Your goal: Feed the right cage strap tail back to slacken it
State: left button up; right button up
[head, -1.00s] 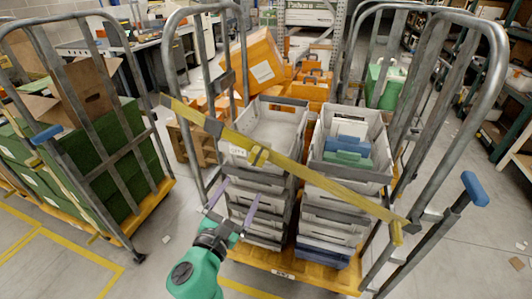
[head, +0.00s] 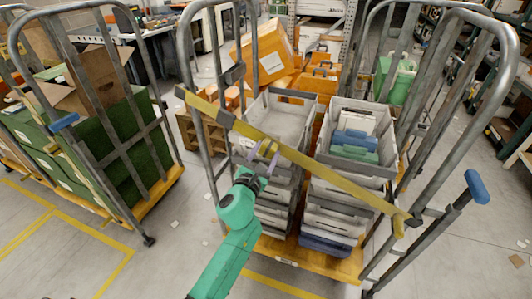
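The yellow strap (head: 325,172) runs slantwise across the front of the right cage, from high on its left post down to its right post. A short yellow tail end (head: 399,228) hangs at the strap's lower right end. A dark fitting sits on the strap at its upper left. My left gripper (head: 263,152) is at the strap's middle-left part, in front of the left crate stack. Its two purple fingers are apart, with the tips at the strap; I cannot tell whether they touch it. The strap's buckle there is partly hidden by the fingers. My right gripper is not in view.
The right cage (head: 503,70) holds two stacks of grey crates (head: 312,198) on an orange base. A blue-ended lever (head: 477,187) sticks out at its right. Another cage with green boxes (head: 130,140) stands at the left. Orange cases lie behind. The front floor is clear.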

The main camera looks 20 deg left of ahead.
aim_at(250, 132)
pick_arm(q)
grip_shut()
jog(key=a+r+p, duration=0.1)
jog(key=a, duration=0.1)
jog(key=a+r, duration=0.1)
jog(key=a, duration=0.1)
jog(key=a+r+p, duration=0.1)
jog(key=a, duration=0.2)
jog(key=shift+w+p, duration=0.25)
jog(key=shift+p, duration=0.1)
jog(key=shift+a, duration=0.1)
jog(key=shift+d+r, duration=0.1)
jog(key=shift+d, duration=0.1)
jog(key=o, duration=0.7)
grip_release()
jog(key=shift+a, duration=0.3)
jog(key=shift+s+f, duration=0.15)
jog(key=shift+f, duration=0.05)
jog(key=shift+s+d+f, duration=0.1)
jog(key=shift+s+d, duration=0.1)
jog(key=shift+s, duration=0.15)
jog(key=s+b, duration=0.1)
jog(key=s, duration=0.3)
jog(key=s+b, duration=0.1)
jog(key=s, duration=0.4)
jog(key=s+a+b, duration=0.1)
jog(key=s, duration=0.3)
jog(key=shift+s+a+b, duration=0.1)
jog(key=shift+s+b, duration=0.25)
